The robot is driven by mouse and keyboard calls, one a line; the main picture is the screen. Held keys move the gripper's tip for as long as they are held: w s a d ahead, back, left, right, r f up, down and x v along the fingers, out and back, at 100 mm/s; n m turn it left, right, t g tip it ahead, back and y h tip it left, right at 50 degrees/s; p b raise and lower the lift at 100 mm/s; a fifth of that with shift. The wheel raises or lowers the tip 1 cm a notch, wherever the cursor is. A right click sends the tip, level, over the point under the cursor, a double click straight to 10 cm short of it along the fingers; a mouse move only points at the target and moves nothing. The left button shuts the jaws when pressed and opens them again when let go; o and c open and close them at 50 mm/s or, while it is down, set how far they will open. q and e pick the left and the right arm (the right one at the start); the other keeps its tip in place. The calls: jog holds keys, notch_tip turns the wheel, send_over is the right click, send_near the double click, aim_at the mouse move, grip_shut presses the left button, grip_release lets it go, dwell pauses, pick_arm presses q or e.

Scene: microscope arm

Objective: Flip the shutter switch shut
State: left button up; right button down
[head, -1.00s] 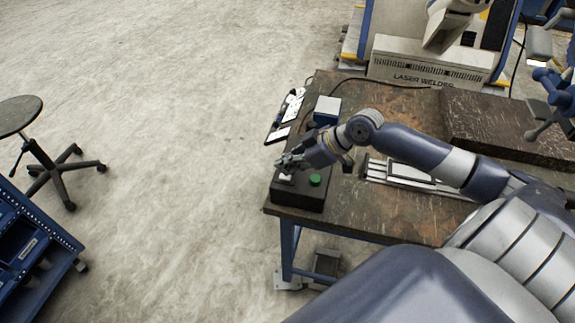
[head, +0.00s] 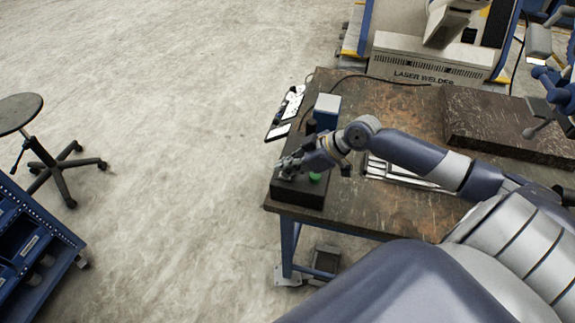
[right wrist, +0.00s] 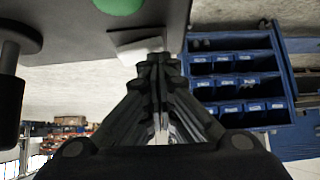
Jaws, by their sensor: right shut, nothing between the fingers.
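The black control box (head: 298,196) sits at the table's near left corner. Its round green button (head: 315,177) is partly covered by my right gripper in the head view. In the right wrist view the box's dark face (right wrist: 70,25) carries the green button (right wrist: 118,5) and a pale flat switch (right wrist: 136,46). My right gripper (head: 287,170) is over the box and hides the switch in the head view. In the right wrist view its fingertips (right wrist: 158,62) are together, empty, right at the switch's edge; I cannot tell whether they touch it.
The worn table (head: 370,214) also holds a blue-and-white device (head: 326,112) behind my right gripper, and a dark slab (head: 510,125). A laser welder (head: 425,70) stands behind. A stool (head: 20,112) and blue bins (head: 30,240) are at left. Open floor lies left of the table.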

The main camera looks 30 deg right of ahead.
jog(key=shift+w+d+r, duration=0.2)
jog(key=shift+w+d, duration=0.3)
jog(key=shift+d, duration=0.1)
jog(key=shift+r, duration=0.1)
jog(key=shift+a+r+p, duration=0.15)
jog(key=shift+r+p, duration=0.45)
jog(key=shift+p, duration=0.05)
jog(key=r+p, duration=0.3)
jog(key=shift+s+a+r, duration=0.1)
jog(key=shift+s+a, duration=0.1)
jog(key=shift+s+d+b, duration=0.35)
jog(key=shift+s+d, duration=0.05)
jog(key=shift+s, duration=0.15)
jog(key=a+v, duration=0.1)
jog(key=v, duration=0.7)
jog(key=shift+s+r, duration=0.35)
jog(key=shift+s, duration=0.15)
